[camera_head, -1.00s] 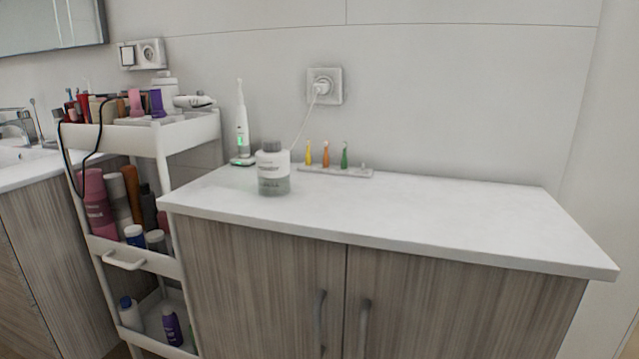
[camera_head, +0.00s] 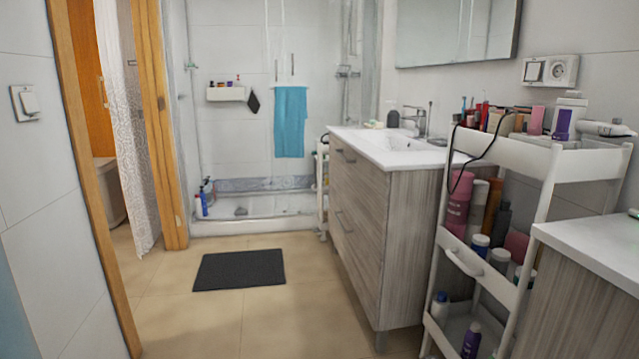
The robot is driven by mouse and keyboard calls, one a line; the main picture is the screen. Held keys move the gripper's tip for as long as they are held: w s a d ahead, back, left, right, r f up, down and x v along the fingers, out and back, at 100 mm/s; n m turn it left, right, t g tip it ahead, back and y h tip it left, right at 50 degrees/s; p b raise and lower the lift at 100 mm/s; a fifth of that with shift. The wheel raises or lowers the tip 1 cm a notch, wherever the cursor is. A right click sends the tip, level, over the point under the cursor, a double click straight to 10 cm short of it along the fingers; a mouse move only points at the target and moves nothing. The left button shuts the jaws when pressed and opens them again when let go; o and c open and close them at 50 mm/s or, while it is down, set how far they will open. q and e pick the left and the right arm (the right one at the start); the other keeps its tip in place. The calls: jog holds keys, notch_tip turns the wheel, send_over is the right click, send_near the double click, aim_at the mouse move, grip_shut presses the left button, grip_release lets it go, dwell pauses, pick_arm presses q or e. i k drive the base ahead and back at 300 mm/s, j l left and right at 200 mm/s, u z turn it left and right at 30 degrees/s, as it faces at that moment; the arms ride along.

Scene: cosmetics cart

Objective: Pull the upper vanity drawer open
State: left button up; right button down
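The wood-grain vanity (camera_head: 410,225) with a white sink top (camera_head: 385,152) stands right of the middle, its drawer front facing left toward the open floor. The upper vanity drawer (camera_head: 352,180) appears closed, with a handle (camera_head: 345,156) near its top edge. The lower drawer (camera_head: 350,240) below it also appears closed, with its own handle (camera_head: 343,221). Neither of my grippers is in view.
A white cosmetics cart (camera_head: 545,190) stands at the vanity's near right side, beside another white-topped cabinet (camera_head: 600,240). A dark mat (camera_head: 239,269) lies on the beige floor (camera_head: 215,325), which is otherwise clear left of the vanity. A wooden door frame (camera_head: 95,190) is at left.

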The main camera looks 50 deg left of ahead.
aim_at(363, 189)
jog(key=u, duration=1.55)
jog(key=z, duration=0.15)
jog(key=i+j+z, duration=0.2)
jog(key=i+z, duration=0.15)
jog(key=i+j+z, duration=0.35)
